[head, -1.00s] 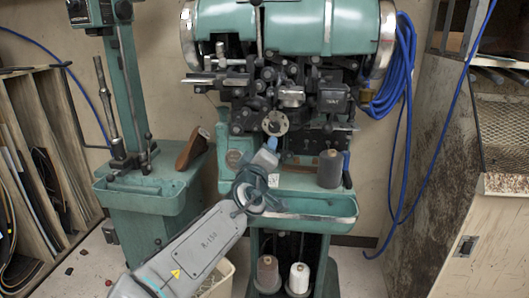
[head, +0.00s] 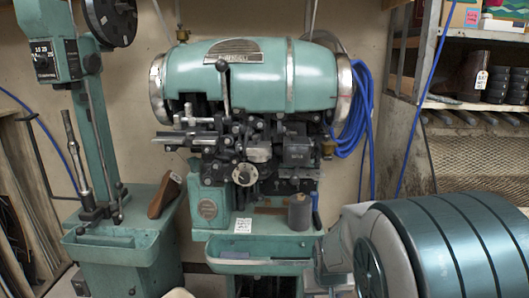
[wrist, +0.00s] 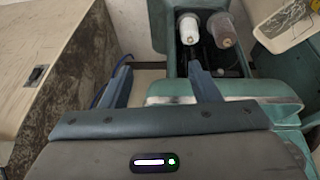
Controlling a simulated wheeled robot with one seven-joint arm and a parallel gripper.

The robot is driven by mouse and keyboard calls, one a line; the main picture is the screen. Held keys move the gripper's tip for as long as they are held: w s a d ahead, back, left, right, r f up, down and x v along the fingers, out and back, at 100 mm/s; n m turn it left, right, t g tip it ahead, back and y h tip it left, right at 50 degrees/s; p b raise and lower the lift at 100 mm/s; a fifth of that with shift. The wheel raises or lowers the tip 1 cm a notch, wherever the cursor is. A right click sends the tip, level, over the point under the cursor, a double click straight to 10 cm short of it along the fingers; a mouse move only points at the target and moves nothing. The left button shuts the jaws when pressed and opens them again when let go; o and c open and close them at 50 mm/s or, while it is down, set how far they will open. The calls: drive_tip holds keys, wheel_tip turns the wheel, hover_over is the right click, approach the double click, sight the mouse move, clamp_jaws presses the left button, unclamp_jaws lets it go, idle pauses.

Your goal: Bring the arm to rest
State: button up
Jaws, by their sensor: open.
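My gripper (wrist: 158,70) shows in the wrist view with its two blue fingers spread wide apart and nothing between them. It is out of sight in the head view, where a large ribbed part of my own arm fills the lower right. The green sole stitcher (head: 250,75) stands against the wall in the middle of the head view. In the wrist view, its green tray (wrist: 225,103) lies behind and beside the right finger. I cannot tell whether that finger touches it.
A grey thread spool (head: 300,212) stands on the stitcher's ledge. A brown wooden shoe form (head: 164,195) rests on the green stand at left. A white spool (wrist: 189,28) and a brown spool (wrist: 221,30) show in the wrist view. A shelf (head: 475,107) stands at right.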

drive_tip(key=s+r+g+p, duration=0.1)
drive_tip(key=s+r+p, duration=0.4)
drive_tip(key=s+r, duration=1)
drive_tip(key=s, duration=0.3)
drive_tip(key=shift+y+p, duration=0.3)
drive_tip(key=shift+y, duration=0.1)
drive_tip(key=shift+d+r, duration=0.1)
